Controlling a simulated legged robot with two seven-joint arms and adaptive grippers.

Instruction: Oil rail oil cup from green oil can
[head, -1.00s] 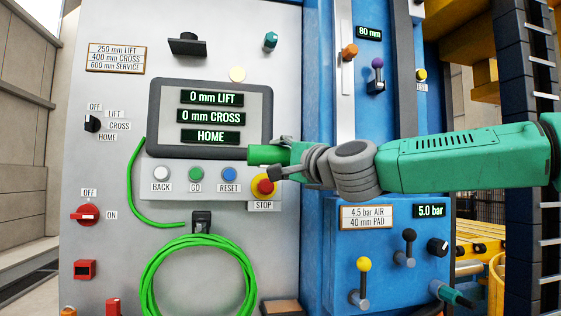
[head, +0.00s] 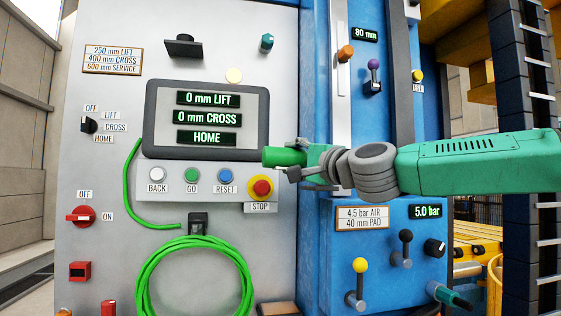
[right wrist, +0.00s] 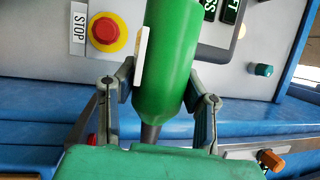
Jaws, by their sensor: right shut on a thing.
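The green oil can (head: 281,157) is held in my right gripper (head: 306,165), in front of the control panel, level with the bottom right corner of its screen. In the right wrist view the can (right wrist: 168,55) fills the top centre. The right gripper's fingers (right wrist: 160,105) lie on either side of it, shut on it. A pale label shows edge-on at the can's side, and its narrow grey end points towards the wrist. I cannot make out the rail oil cup in either view. My left gripper is out of view.
A red STOP button (head: 261,188) on a yellow base is just below the can. A green hose (head: 195,245) hangs coiled on the grey panel. A blue housing with levers (head: 402,248) is below the right arm. A dark ladder-like chain (head: 523,110) stands at right.

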